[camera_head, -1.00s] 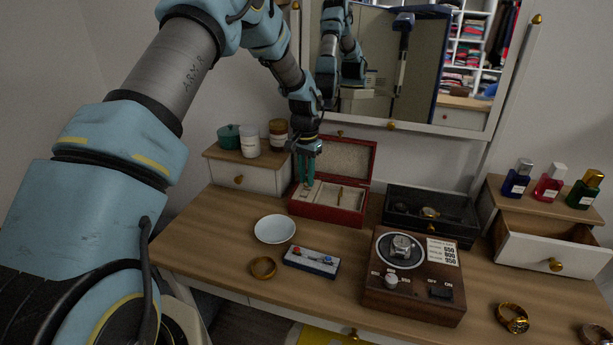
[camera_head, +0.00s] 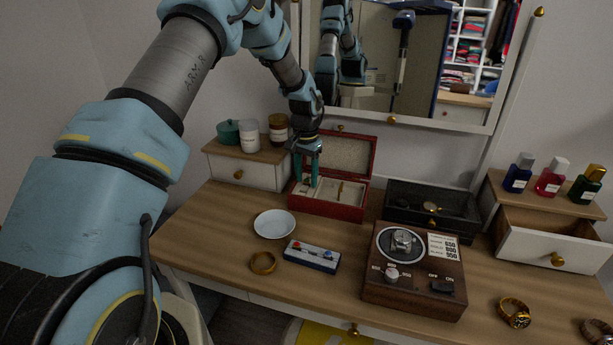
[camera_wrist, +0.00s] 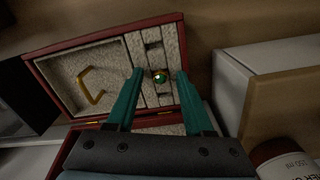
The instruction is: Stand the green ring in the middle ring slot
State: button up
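The green ring (camera_wrist: 160,77) shows as a green gem on a gold setting in the wrist view. It sits upright in the middle slot of the pale ring column (camera_wrist: 165,100) in the open red jewelry box. My gripper (camera_wrist: 160,72) has its two teal fingers spread, one on each side of the ring, with gaps between them and the gem. In the head view my gripper (camera_head: 307,183) points down into the left part of the jewelry box (camera_head: 330,210); the ring is too small to make out there.
A gold bangle lies in the box's large compartment (camera_wrist: 92,88). A white drawer unit (camera_head: 245,170) with jars stands left of the box. A black case (camera_head: 430,212) is right of it. A white dish (camera_head: 274,224), small case (camera_head: 311,255) and wooden device (camera_head: 413,275) are in front.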

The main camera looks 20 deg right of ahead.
aim_at(306, 179)
notch_tip(306, 179, up, 11)
jog(key=b, duration=0.3)
dwell(0.5)
jog(key=shift+a, duration=0.15)
jog(key=s+a+r+n, duration=0.1)
jog(key=s+a+n, duration=0.15)
jog(key=a, duration=0.65)
jog(key=s+a+r+n+t, duration=0.1)
jog(key=s+a+n, duration=0.15)
jog(key=a, duration=0.65)
jog(key=s+a+r+n, duration=0.1)
jog(key=s+a+n, duration=0.15)
jog(key=a, duration=0.75)
jog(key=s+a+n, duration=0.1)
jog(key=s+a, duration=0.1)
jog(key=s, duration=0.1)
jog(key=s+a, duration=0.3)
jog(key=s+a+n, duration=0.1)
jog(key=s+a, duration=0.2)
jog(key=shift+s+a+f+n+t, duration=0.15)
jog(key=shift+f+n+t, duration=0.1)
jog(key=shift+n+t, duration=0.15)
jog(key=shift+c, duration=0.3)
